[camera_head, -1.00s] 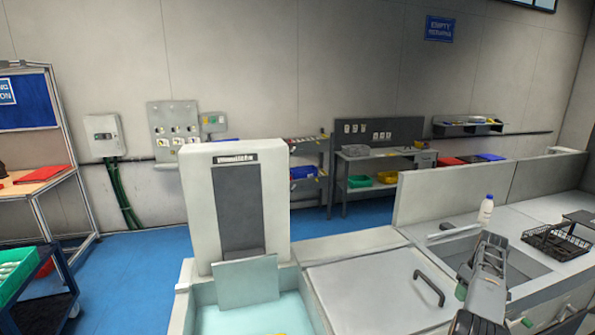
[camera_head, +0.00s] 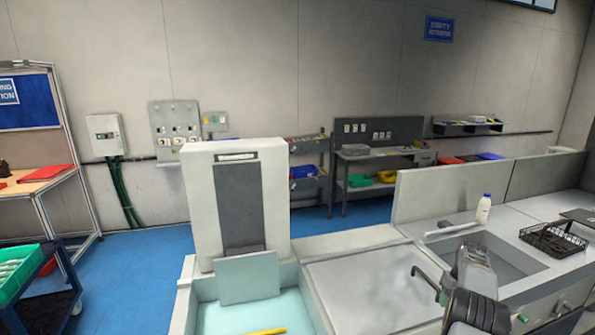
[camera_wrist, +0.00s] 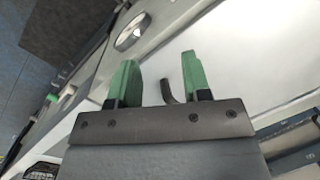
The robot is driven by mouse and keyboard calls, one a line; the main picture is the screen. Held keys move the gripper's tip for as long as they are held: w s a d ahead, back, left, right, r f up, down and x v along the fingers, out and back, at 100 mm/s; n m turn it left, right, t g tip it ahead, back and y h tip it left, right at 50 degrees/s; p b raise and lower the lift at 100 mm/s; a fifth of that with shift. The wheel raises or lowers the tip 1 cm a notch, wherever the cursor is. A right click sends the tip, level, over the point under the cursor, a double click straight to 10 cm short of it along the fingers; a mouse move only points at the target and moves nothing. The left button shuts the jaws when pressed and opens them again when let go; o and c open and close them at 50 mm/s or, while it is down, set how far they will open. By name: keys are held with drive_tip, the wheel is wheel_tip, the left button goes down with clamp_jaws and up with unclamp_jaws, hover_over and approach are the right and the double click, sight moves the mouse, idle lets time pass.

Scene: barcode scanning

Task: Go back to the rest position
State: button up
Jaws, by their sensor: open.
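My gripper (camera_wrist: 160,70) is open, with its two green fingers wide apart and nothing held between them in the wrist view. A dark curved handle (camera_wrist: 172,88) shows in the gap between the fingers, against a pale surface. The handle stands on the pale lid panel (camera_head: 370,285). I cannot tell whether a finger touches it. My dark wrist hides part of the counter's front.
A white machine (camera_head: 195,215) with a pale blue basin stands left of the panel. A yellow item (camera_head: 265,332) lies in the basin. A sink (camera_head: 515,265), a white bottle (camera_head: 484,208) and a black basket (camera_head: 560,243) are on the right.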

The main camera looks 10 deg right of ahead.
drive_tip(key=a+r+h, duration=0.1)
drive_tip(key=a+r, duration=0.6)
drive_tip(key=a, duration=0.5)
drive_tip(key=s+a+r+n+t, duration=0.1)
drive_tip(key=s+a+r, duration=0.2)
drive_tip(key=s+a, duration=0.3)
drive_tip(key=s+a+r+n+t+b, duration=0.1)
drive_tip(key=s+a+r, duration=0.3)
drive_tip(key=a, duration=0.9)
drive_tip(key=s+a+r+n+t, duration=0.2)
drive_tip(key=s+a+r+t, duration=0.1)
drive_tip(key=s+a, duration=0.4)
drive_tip(key=shift+s+a+r+h, duration=0.3)
drive_tip(key=shift+a+r+h, duration=0.15)
drive_tip(key=shift+a, duration=1.4)
